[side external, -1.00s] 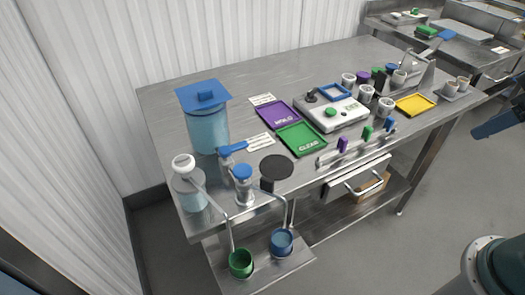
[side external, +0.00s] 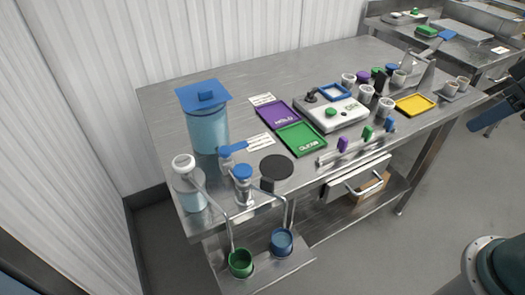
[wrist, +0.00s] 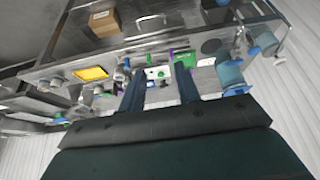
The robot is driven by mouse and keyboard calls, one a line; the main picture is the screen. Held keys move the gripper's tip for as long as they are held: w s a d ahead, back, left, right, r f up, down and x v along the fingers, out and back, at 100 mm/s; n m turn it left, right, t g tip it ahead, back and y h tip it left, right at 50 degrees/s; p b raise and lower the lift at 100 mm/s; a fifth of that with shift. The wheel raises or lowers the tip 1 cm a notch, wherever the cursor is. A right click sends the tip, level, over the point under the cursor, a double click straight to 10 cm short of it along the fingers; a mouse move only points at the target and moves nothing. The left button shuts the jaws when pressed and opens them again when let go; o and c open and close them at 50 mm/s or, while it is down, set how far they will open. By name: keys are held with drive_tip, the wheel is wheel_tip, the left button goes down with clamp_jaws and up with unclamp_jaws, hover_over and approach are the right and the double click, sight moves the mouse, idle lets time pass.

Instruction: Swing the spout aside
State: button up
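Two bent metal tubes hang at the front left corner of the table in the side view. The left tube (side external: 231,228) ends over a green cup (side external: 240,263), and the right tube (side external: 286,212) ends over a blue cup (side external: 282,242). I cannot tell which part is the named spout. Behind them are a blue-capped metal fitting (side external: 243,187), a blue lever (side external: 233,148) and a tall blue-lidded container (side external: 208,128). My gripper (wrist: 160,72) is open and empty, its two dark blue fingers apart. In the side view it is at the right edge, far from the tubes.
A white-topped jar (side external: 189,190) stands beside the left tube. A black disc (side external: 277,167), a green tray (side external: 302,138), a purple tray (side external: 279,114), a scale-like device (side external: 330,115) and a yellow tray (side external: 414,104) occupy the table. The back of the table is clear.

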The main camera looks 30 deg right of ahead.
drive_tip(key=w+a+r+n+g, duration=0.2)
drive_tip(key=w+a+r, duration=0.1)
drive_tip(key=w+a, duration=0.4)
drive_tip(key=n+g, duration=0.3)
drive_tip(key=n, duration=0.2)
hover_over(267, 179)
wheel_tip(267, 179, down, 8)
drive_tip(key=f, duration=0.1)
drive_tip(key=shift+r, duration=0.25)
drive_tip(key=shift+f, duration=0.1)
drive_tip(key=shift+f, duration=6.8)
drive_tip(key=shift+c, duration=0.2)
clamp_jaws()
